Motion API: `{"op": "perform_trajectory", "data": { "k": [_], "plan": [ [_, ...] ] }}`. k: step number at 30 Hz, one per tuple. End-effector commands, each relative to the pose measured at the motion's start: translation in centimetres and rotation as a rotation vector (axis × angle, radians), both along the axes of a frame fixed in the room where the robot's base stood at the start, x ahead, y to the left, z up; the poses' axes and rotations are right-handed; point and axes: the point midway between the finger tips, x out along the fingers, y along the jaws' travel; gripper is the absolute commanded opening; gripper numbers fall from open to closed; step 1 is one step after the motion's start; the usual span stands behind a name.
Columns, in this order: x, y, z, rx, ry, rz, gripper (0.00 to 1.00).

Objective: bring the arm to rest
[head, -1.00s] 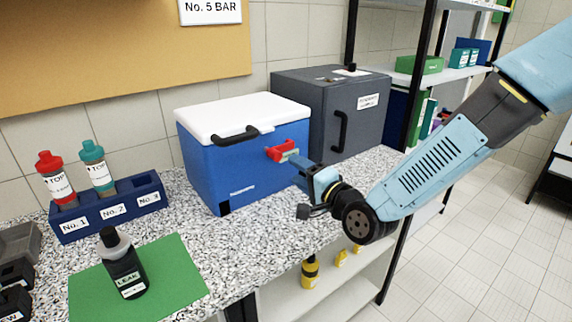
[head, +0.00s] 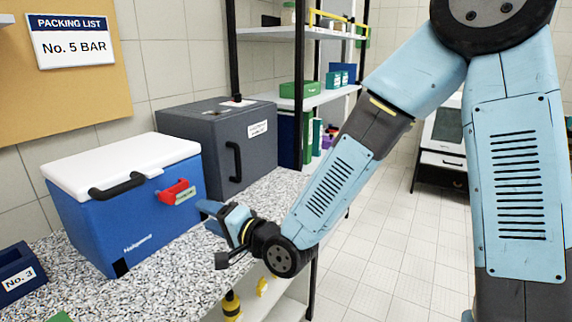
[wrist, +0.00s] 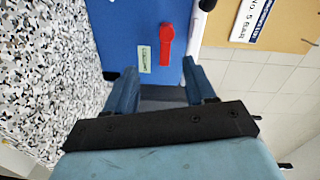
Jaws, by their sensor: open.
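My gripper (head: 222,216) is in front of the blue cooler box (head: 150,222), near its right end and above the counter's front edge. In the wrist view my gripper (wrist: 160,78) shows two blue fingers spread apart with nothing between them. Beyond the fingers is the cooler's blue wall (wrist: 118,30) with a red latch (wrist: 167,45) and a small green tag (wrist: 145,60). The latch (head: 174,191) also shows in the head view. The fingers look apart from the latch.
A grey box (head: 205,140) stands behind the cooler on the speckled counter (head: 180,268). A dark shelf rack (head: 300,96) is beyond it. A blue rack marked No. 3 (head: 18,272) is at the left. The tiled floor (head: 385,240) right of the counter is clear.

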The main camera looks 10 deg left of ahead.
Motion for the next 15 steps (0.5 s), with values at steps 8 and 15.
{"op": "perform_trajectory", "data": {
  "k": [8,15],
  "plan": [
    [4.5,-5.5,-0.8,-0.361,-0.163,-0.105,0.55],
    [7.7,-13.1,0.1,-0.702,-0.249,-0.205,0.55]
  ]
}}
